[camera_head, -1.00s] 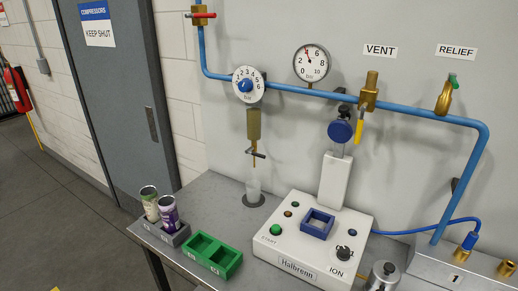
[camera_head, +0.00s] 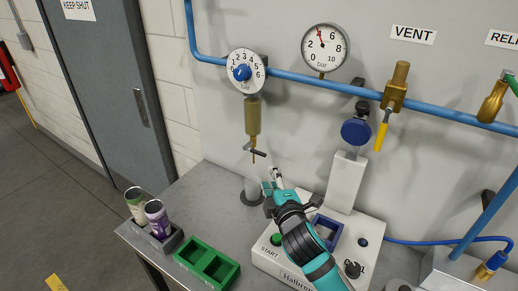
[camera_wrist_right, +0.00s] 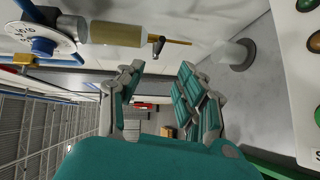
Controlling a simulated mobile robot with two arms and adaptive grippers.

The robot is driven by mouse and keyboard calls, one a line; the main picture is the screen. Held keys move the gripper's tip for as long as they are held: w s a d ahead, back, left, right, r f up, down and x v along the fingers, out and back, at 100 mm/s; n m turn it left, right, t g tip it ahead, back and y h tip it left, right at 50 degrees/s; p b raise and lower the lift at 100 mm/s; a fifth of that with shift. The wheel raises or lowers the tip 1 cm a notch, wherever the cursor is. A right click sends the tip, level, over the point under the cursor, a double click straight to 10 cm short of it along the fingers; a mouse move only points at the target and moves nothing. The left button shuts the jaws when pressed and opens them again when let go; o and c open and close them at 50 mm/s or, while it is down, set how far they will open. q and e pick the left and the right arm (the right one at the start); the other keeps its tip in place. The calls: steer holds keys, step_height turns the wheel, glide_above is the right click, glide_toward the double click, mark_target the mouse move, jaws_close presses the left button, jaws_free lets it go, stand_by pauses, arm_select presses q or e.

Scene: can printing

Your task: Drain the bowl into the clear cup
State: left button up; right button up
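The bowl (camera_head: 252,117) is a translucent amber cylinder hanging below the regulator dial (camera_head: 245,72). A small drain valve (camera_head: 256,152) with a dark lever sits under it on a thin brass stem. The clear cup (camera_head: 251,188) stands upright on a dark round pad below the stem; its contents cannot be made out. My right gripper (camera_head: 273,180) is open and empty, just right of the cup and below the drain lever. In the right wrist view, the gripper's spread fingers (camera_wrist_right: 160,85) show with the bowl (camera_wrist_right: 116,34), drain lever (camera_wrist_right: 157,46) and cup (camera_wrist_right: 234,54) beyond them. My left gripper is out of view.
A white printing machine (camera_head: 345,182) stands right of the cup, partly behind my right arm. A green two-slot holder (camera_head: 207,265) and a grey rack (camera_head: 150,238) with two cans stand at the front left. Blue pipe (camera_head: 310,82) with a pressure gauge (camera_head: 324,46) runs above.

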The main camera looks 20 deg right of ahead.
steer(key=w+p, duration=0.1)
steer(key=w, duration=0.2)
steer(key=p, duration=0.1)
glide_toward(259, 153)
steer(key=w, duration=0.4)
steer(key=w+f+p, duration=0.1)
steer(key=w, duration=0.2)
steer(key=w+d, duration=0.1)
steer(key=w, duration=0.1)
steer(key=shift+w+f, duration=0.2)
steer(key=shift+f, duration=0.05)
steer(key=shift+w+d+f, duration=0.1)
steer(key=shift+w+f, duration=0.05)
steer(key=shift+w, duration=0.4)
jaws_close()
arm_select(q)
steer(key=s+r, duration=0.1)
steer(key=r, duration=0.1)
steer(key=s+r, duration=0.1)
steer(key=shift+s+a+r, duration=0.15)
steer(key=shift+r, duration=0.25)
